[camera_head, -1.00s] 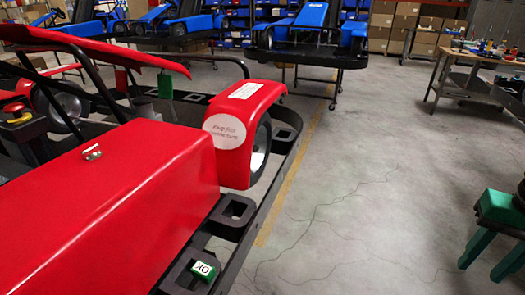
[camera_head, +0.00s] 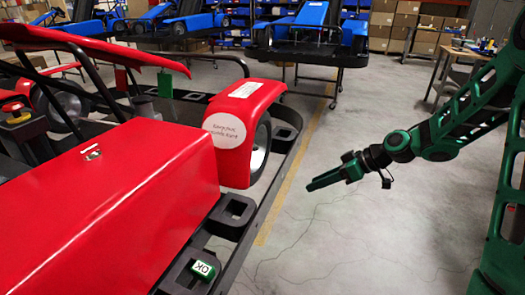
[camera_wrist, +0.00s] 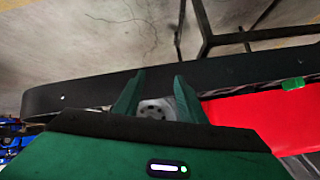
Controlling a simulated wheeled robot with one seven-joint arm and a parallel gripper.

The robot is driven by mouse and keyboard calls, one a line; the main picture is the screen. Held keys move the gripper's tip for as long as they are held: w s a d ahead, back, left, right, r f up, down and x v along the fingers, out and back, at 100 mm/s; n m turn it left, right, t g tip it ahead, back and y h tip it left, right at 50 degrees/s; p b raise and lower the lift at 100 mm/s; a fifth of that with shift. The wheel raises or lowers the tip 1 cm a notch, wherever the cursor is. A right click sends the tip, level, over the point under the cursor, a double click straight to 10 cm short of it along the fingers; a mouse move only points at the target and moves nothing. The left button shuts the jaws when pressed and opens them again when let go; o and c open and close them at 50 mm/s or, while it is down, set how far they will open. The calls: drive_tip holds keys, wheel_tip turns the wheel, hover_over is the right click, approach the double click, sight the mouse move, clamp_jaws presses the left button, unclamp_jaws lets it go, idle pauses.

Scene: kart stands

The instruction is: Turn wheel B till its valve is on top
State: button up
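A wheel (camera_head: 261,146) with a black tyre and pale rim sits under the red front fender of the kart, partly hidden by it. I cannot read a letter B on it, and no valve shows. My gripper (camera_head: 330,178) is green and hangs over the floor, to the right of the kart and apart from it. In the wrist view my gripper (camera_wrist: 157,95) has its two fingers spread, with nothing held between them. A grey round part with dark holes shows beyond the gap; I cannot tell whether it is a wheel hub.
The red kart body (camera_head: 110,200) fills the left on a black stand (camera_head: 290,150). A blue kart (camera_head: 312,20) stands behind, and a workbench (camera_head: 452,60) at back right. The floor between is clear.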

drive_tip(key=w+a+n+y, duration=0.2)
drive_tip(key=w+a+y, duration=0.1)
drive_tip(key=w+a, duration=0.15)
drive_tip(key=t+y, duration=0.3)
drive_tip(key=y, duration=0.2)
approach(256, 148)
drive_tip(key=x, duration=0.8)
drive_tip(key=shift+w, duration=0.15)
drive_tip(key=shift+c, duration=0.6)
